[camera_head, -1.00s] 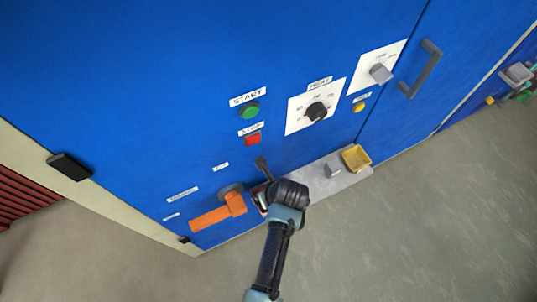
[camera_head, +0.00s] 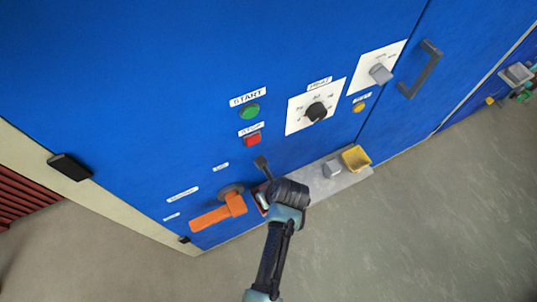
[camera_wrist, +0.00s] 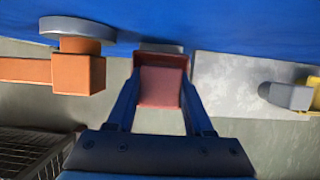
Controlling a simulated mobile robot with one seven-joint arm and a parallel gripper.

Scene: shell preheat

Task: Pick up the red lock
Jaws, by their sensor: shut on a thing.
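The red lock (camera_wrist: 160,86) is a small red block between my two fingers in the wrist view, close to the blue cabinet front. A grey piece shows right behind its top edge. My gripper (camera_wrist: 158,100) is shut on the lock, with a finger along each side. In the head view, my gripper (camera_head: 266,192) is at the low edge of the panel, just right of the orange handle. My wrist hides most of the lock there.
The orange handle (camera_head: 218,212) is close on the left. Above are a green button (camera_head: 249,111), red button (camera_head: 252,139) and black knob (camera_head: 316,112).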

